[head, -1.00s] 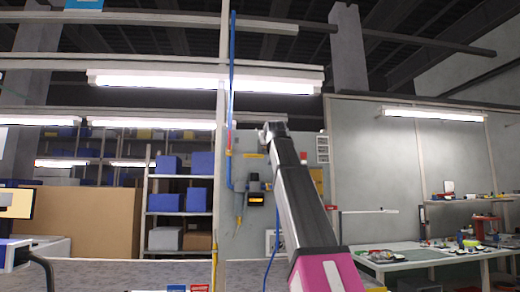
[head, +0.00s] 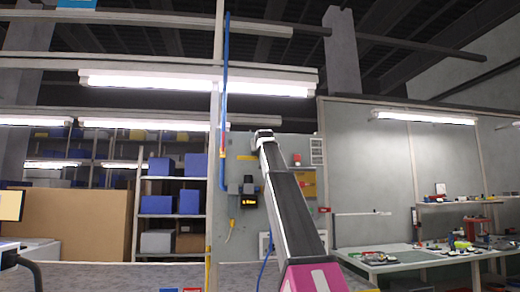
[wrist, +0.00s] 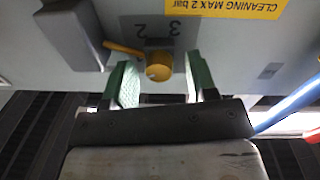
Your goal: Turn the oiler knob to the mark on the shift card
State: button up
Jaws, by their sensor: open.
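The yellow round knob (wrist: 158,66) sticks out from a grey panel in the wrist view. The digits 2 and 3 show upside down on the panel beside it. My gripper (wrist: 161,82) is open, with one green finger on each side of the knob. I see gaps between the fingers and the knob; whether the tips reach level with it is hard to tell. In the head view my arm reaches toward the grey wall panel (head: 240,150), and the arm hides the knob. I cannot make out a shift card in either view.
A yellow label (wrist: 225,8) reading "CLEANING MAX 2 bar" is by the knob. An orange bar (wrist: 122,48) and a grey block (wrist: 72,38) lie left of it. A blue hose (wrist: 290,103) runs at right.

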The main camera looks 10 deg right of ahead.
jog(key=c, duration=0.9)
jog(key=shift+m, duration=0.4)
jog(key=shift+d+f+m+y, duration=0.1)
jog(key=shift+m+y, duration=0.3)
jog(key=shift+m, duration=6.15)
jog(key=shift+d+f+m+y, duration=0.1)
jog(key=shift+m+y, duration=0.3)
jog(key=shift+m, duration=6.15)
